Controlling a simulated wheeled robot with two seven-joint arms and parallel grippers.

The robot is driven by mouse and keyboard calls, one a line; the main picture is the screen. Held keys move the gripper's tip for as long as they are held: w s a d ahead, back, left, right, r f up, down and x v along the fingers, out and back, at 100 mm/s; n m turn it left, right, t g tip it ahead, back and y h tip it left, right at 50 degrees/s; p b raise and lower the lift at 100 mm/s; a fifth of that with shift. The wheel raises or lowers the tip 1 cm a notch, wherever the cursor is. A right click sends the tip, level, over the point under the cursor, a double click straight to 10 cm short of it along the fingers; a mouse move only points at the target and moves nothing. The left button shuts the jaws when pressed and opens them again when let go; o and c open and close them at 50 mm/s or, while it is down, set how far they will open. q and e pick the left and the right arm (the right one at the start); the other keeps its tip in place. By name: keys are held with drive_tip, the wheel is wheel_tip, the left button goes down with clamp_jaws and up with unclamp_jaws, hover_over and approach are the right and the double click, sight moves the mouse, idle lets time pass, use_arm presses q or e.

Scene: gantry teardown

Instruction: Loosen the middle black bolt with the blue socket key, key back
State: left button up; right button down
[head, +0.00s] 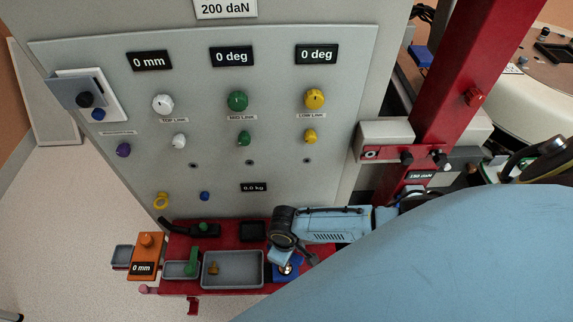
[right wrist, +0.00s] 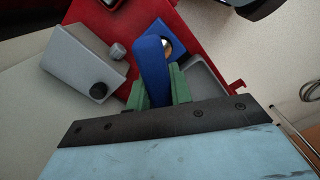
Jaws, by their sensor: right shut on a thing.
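The blue socket key (right wrist: 152,70) is between the green fingers of my right gripper (right wrist: 160,88), which is shut on it. The key's far end is over or beside a blue block (right wrist: 177,38) with a shiny round part; I cannot tell whether it touches. In the head view the right gripper (head: 284,262) points down at the blue block (head: 282,273) on the red shelf, and the key is mostly hidden. Small dark bolt-like spots sit in a row on the grey panel, the middle one (head: 249,162) under the green knobs. My left gripper is not in view.
A red post (head: 450,90) with a grey clamp (head: 383,138) stands to the right. Open floor lies left.

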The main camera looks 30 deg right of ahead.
drive_tip(key=shift+f+b, duration=0.4)
drive_tip(key=shift+f, duration=0.5)
drive_tip(key=shift+f+b, duration=0.2)
drive_tip(key=shift+b, duration=0.1)
drive_tip(key=c, duration=1.2)
unclamp_jaws()
drive_tip(key=shift+r, duration=0.1)
wheel_tip(320, 180, up, 13)
drive_tip(key=shift+w+a+f+p, duration=0.1)
drive_tip(key=shift+p, duration=1.15)
drive_tip(key=shift+r+p, duration=0.35)
drive_tip(key=shift+r, duration=0.15)
wheel_tip(320, 180, up, 4)
drive_tip(key=p, duration=0.4)
drive_tip(key=shift+f, duration=0.25)
